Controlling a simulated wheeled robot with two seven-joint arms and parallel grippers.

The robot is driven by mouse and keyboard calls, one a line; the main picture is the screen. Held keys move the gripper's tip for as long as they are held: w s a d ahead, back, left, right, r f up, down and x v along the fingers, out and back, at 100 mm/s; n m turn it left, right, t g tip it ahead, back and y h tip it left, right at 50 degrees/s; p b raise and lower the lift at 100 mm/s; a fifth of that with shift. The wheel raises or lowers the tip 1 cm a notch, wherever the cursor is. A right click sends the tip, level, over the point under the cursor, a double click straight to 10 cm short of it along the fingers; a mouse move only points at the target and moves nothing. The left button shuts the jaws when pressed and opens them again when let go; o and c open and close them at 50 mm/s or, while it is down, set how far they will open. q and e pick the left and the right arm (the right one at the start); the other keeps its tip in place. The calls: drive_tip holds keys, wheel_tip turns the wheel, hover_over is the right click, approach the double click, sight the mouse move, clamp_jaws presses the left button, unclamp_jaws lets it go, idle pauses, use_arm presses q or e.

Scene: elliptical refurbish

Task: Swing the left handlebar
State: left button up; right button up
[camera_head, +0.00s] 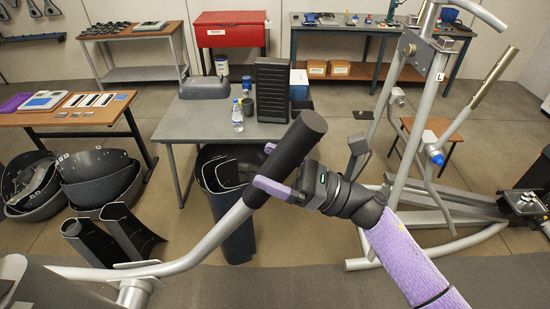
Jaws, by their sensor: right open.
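A handlebar with a thick black grip (296,146) on a bent silver tube (205,246) rises from the lower left to the middle of the view. My right gripper (265,166), with purple fingers, comes in from the lower right. Its jaws are open around the lower part of the black grip, one finger on each side; contact cannot be told. My left gripper is out of view.
A grey table (190,128) with a bottle (238,116) and a black slotted unit (272,90) stands behind the grip. A dark bin (236,225) is below it. Curved shells (100,180) lie on the floor at left. A wooden stool (432,128) is at right.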

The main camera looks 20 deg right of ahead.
clamp_jaws()
idle(1.4)
